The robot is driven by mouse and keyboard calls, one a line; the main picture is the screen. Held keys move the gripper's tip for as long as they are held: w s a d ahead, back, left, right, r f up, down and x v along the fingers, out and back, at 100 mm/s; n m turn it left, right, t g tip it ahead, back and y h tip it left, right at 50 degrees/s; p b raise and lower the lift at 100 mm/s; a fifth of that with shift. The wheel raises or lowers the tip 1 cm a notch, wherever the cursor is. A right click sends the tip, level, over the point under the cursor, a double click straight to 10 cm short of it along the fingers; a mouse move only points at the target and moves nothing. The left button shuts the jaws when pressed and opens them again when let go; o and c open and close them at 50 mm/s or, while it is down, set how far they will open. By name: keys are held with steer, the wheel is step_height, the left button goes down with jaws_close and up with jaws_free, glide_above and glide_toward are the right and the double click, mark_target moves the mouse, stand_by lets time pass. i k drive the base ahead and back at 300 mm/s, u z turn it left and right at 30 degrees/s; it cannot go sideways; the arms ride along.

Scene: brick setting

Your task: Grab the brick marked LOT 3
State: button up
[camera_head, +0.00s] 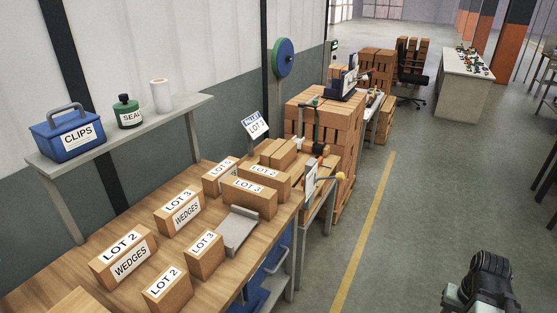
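Several tan box-shaped bricks with white labels stand on a wooden bench (115,212). LOT 3 reads on a small front brick (205,267) and on a brick also labelled WEDGES (164,227). The brick by the grey metal piece (253,209) also seems to read LOT 3. LOT 2 reads on a WEDGES brick (104,277), a small front brick (160,303) and seemingly a rear brick (281,188). The label on the back left brick (211,190) is unclear. A dark part of my arm shows at the bottom right, away from the bench; no gripper fingertips show.
A grey metal piece (240,232) lies at the bench's front edge. A sign (255,125) stands behind. A shelf (120,137) holds a blue CLIPS box (60,145), a SEAL bottle (128,105) and a white roll (160,95). The floor right of the yellow line (365,225) is mostly clear.

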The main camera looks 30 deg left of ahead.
mark_target(262, 200)
steer(key=i, duration=2)
steer(key=u, duration=2.6)
